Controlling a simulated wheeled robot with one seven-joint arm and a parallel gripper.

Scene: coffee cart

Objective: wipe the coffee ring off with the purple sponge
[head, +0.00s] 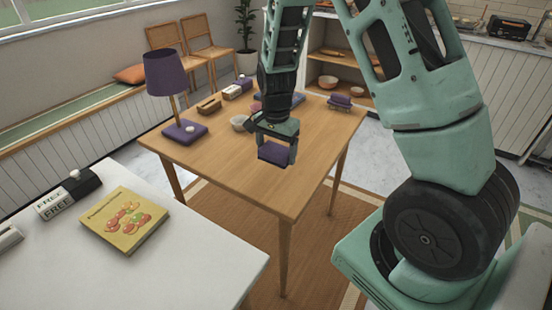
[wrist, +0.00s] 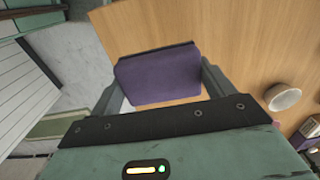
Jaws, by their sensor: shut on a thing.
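My gripper (head: 278,148) is shut on the purple sponge (head: 274,154), over the front part of the wooden table (head: 205,158). In the wrist view the purple sponge (wrist: 158,76) sits between the two fingers, with wood on its right and floor on its left. I cannot tell whether the sponge touches the table top. No coffee ring shows in either view; the sponge and gripper hide part of the table.
A pale bowl (head: 239,123) stands behind the gripper. A purple lamp (head: 165,73) is at the table's far left, and a wooden item (head: 209,104) lies at the back. A white counter with a yellow book (head: 124,220) is nearer. The table's front left is clear.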

